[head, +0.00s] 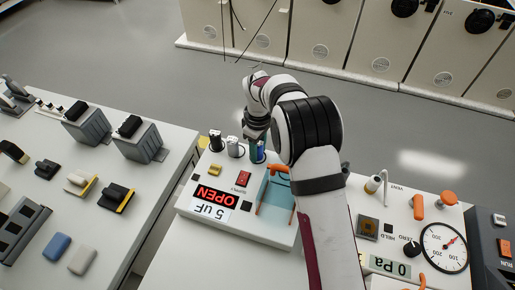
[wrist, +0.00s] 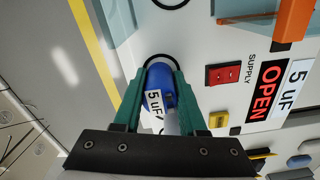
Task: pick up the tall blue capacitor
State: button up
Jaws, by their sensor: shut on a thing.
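The tall blue capacitor (wrist: 157,78) has a white "5 uF" label and sits between the green fingers of my gripper (wrist: 160,88) in the wrist view. My gripper is shut on its sides. A dark ring on the white panel shows just behind the capacitor. In the head view the blue capacitor (head: 261,156) is partly hidden by my gripper (head: 256,146), at the back edge of the bench unit. I cannot tell whether its base touches the panel.
A white capacitor (head: 235,148) and a dark one (head: 216,141) stand to the left. The unit has a red supply switch (head: 243,179), an "OPEN" display (head: 209,194), and a light-blue bay (head: 276,192) with an orange handle (head: 278,169). A gauge (head: 444,247) stands right.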

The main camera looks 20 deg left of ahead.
grip_shut()
jog(key=shift+r, duration=0.1)
notch_tip(320, 180, up, 8)
jog(key=shift+f, duration=0.2)
jog(key=s+d+r, duration=0.2)
jog(key=s+d, duration=0.1)
jog(key=d, duration=0.7)
notch_tip(320, 180, down, 8)
jog(key=shift+w+a+r, duration=0.1)
jog(key=shift+a+r, duration=0.05)
jog(key=shift+r, duration=0.05)
jog(key=shift+f, duration=0.8)
jog(key=shift+f, duration=0.2)
